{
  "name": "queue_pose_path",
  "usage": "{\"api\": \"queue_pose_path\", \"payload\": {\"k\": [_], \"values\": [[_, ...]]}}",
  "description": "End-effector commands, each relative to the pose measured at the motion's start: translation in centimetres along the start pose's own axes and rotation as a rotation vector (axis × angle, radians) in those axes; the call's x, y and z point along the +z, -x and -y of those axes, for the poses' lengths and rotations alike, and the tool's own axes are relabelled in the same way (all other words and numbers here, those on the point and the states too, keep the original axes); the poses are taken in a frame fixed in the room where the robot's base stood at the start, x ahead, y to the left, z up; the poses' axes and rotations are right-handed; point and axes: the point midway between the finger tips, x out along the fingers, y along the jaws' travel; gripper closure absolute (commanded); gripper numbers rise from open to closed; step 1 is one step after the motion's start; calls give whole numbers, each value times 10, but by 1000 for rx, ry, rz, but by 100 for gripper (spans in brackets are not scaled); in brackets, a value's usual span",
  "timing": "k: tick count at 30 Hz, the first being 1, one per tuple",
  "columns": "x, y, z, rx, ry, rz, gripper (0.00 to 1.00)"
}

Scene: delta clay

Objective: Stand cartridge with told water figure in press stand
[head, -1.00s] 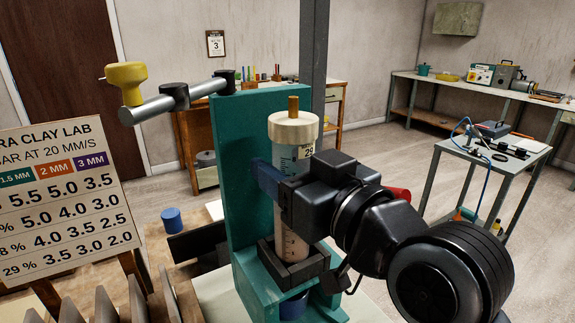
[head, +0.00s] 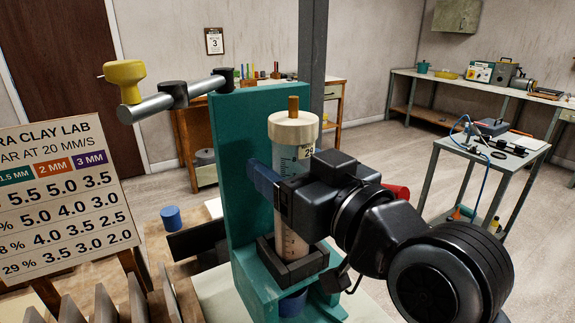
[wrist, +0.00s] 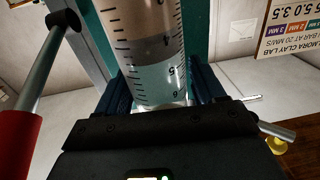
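The cartridge (head: 292,240) is a clear graduated tube with pale clay, a cream top (head: 293,128), a brown rod and a label reading 29. It stands upright in the dark square collar (head: 264,250) of the teal press stand (head: 235,130). In the wrist view the tube (wrist: 150,50) rises between the blue fingers. My gripper (head: 264,182) is around the middle of the tube, its fingers parted to either side. One blue finger shows at the tube's left; any small gap to the tube is hard to see.
A board of figures (head: 65,195) stands at left, with upright pale slats below it. The press's grey bar with a yellow knob (head: 125,75) sticks out upper left. A blue cylinder (head: 171,218) sits on the bench behind. A grey post (head: 313,50) rises behind the stand.

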Motion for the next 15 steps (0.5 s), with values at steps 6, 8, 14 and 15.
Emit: {"api": "queue_pose_path", "payload": {"k": [6, 8, 14, 15], "values": [[0, 0, 0, 0, 0, 1, 14], [0, 0, 0, 0, 0, 1, 14], [2, 3, 0, 0, -1, 3, 14], [2, 6, 0, 1, -1, 2, 14]]}}
